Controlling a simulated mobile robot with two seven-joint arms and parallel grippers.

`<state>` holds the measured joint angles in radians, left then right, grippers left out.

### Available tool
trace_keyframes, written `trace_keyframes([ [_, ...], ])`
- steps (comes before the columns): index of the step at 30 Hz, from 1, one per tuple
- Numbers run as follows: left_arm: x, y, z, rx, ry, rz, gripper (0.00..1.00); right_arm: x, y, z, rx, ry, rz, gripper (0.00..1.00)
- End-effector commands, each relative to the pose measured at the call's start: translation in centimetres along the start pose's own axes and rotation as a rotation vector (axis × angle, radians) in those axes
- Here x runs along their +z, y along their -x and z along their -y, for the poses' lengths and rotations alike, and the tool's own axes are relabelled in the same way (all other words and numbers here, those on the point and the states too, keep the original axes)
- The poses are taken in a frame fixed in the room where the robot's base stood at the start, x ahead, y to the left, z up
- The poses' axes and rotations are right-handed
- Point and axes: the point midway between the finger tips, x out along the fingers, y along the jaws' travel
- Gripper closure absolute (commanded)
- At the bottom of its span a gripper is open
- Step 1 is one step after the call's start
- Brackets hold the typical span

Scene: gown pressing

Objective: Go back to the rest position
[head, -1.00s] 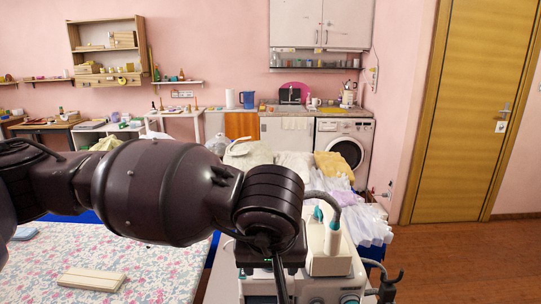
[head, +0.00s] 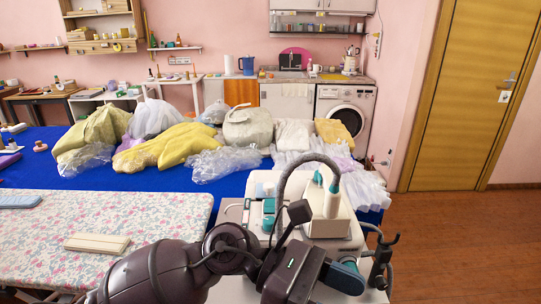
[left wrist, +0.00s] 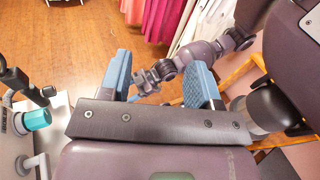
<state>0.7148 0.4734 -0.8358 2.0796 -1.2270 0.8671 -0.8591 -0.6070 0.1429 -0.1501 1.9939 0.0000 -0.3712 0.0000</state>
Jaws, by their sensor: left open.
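My left arm comes in from the bottom left of the head view, and its gripper (head: 325,275) is low in front of the white steam unit (head: 262,185). In the left wrist view the blue-padded fingers of my left gripper (left wrist: 160,75) stand wide apart with nothing between them. A jointed arm (left wrist: 195,52), which looks like my right one, shows beyond the fingers. Its end is small and partly hidden, so its jaws cannot be made out.
The steam unit carries a hose and a white and teal bottle (head: 332,198). A floral pressing board (head: 150,212) holds a beige block (head: 97,243). Bagged garments (head: 170,147) lie on the blue table (head: 130,181). Wooden floor (head: 460,235) is open at right.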

Motion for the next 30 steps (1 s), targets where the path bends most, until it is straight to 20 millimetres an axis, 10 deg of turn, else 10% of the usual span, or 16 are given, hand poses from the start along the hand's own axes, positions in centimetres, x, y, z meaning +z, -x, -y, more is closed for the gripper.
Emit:
trace_keyframes([
  [14,-2.6,10.4,-4.5,0.311,0.89,0.935,0.43,-0.8,-0.4,0.1,-0.003,0.002,-0.016,0.39],
  [23,-13.1,19.9,-3.5,0.463,1.409,1.564,0.43,-1.0,-0.4,0.1,-0.003,0.002,-0.019,0.39],
  [30,-24.9,25.4,2.5,0.551,1.748,2.123,0.43,-0.5,-0.2,0.0,-0.001,0.001,-0.011,0.39],
])
